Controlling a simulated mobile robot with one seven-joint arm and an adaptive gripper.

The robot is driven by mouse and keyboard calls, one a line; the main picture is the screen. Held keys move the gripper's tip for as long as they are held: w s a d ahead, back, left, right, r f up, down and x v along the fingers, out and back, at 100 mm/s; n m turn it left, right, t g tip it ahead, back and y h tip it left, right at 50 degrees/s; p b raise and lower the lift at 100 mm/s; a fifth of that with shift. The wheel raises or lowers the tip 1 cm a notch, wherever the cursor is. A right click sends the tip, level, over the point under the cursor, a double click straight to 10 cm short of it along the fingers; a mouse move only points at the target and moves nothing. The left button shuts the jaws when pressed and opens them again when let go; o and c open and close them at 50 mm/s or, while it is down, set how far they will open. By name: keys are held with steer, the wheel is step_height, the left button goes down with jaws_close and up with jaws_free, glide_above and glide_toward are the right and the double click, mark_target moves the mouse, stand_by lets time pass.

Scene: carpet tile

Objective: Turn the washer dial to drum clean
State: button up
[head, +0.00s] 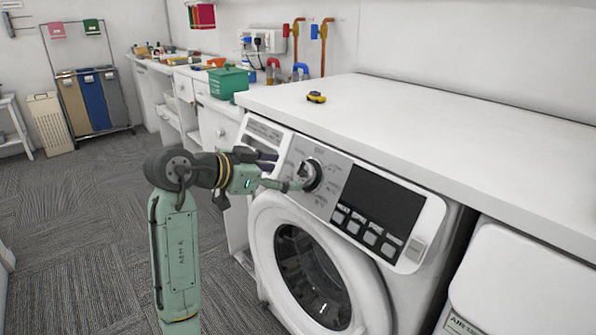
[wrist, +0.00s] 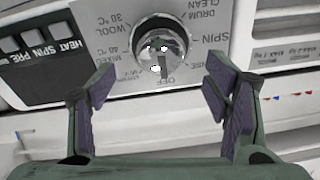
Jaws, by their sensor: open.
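The washer dial (head: 312,172) is a round silver knob at the left of the washer's control panel. In the wrist view the dial (wrist: 161,48) is upside down, and a pale mark on it appears to face the OFF label (wrist: 167,82). The DRUM CLEAN label (wrist: 203,10) is at the upper right of the dial in that view. My gripper (head: 290,186) is at the dial's left in the head view. In the wrist view my gripper (wrist: 158,75) is open, one finger on each side of the dial, with gaps and nothing held.
The washer's round door (head: 312,275) is below the dial. A dark display (head: 380,197) and several buttons (head: 367,230) are to its right. A white counter (head: 420,125) runs above, with a yellow tape measure (head: 316,97) on it. Carpet at the left is clear.

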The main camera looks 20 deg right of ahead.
mark_target(299, 174)
steer(key=x, duration=0.6)
steer(key=shift+a+p, duration=0.1)
steer(key=shift+p, duration=0.3)
steer(key=shift+c, duration=0.3)
steer(key=c, duration=1.1)
